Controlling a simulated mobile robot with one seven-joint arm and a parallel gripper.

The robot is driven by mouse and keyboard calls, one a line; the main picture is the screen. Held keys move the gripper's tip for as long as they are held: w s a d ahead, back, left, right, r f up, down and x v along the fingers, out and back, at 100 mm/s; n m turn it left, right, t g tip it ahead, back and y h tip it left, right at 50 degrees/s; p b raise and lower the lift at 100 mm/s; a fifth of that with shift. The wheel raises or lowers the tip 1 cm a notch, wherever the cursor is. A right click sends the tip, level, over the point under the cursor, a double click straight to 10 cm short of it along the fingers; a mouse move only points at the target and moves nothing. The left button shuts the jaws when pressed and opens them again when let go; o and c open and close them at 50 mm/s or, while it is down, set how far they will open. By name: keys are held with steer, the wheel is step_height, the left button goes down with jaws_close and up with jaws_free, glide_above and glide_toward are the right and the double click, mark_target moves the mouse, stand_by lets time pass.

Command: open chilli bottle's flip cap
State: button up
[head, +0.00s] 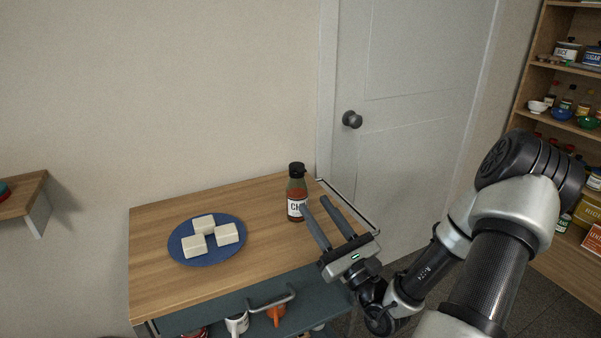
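The chilli bottle (294,208) stands upright near the right end of the wooden cart top in the head view. It has a red-brown body, a white label with only "CH" readable, and a black cap (296,169) that looks closed. My gripper (315,202) reaches in from the lower right, in front of the bottle and to its right. Its two dark fingers are spread apart with nothing between them. The left finger overlaps the label's edge in the picture; I cannot tell whether it touches the bottle.
A blue plate (184,256) with 3 white blocks sits left of the bottle. The wooden top (160,220) is otherwise clear. A grey door (408,130) is behind, stocked shelves (540,60) at right, a small wall shelf (22,196) at left.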

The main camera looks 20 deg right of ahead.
steer(key=d+m+h, duration=0.1)
steer(key=d+h, duration=0.1)
steer(key=b, duration=0.1)
glide_toward(296, 164)
steer(key=shift+m, duration=0.3)
steer(key=x, duration=0.7)
steer(key=r+x, duration=0.1)
steer(key=x, duration=0.2)
steer(key=shift+r, duration=0.25)
steer(key=c, duration=0.7)
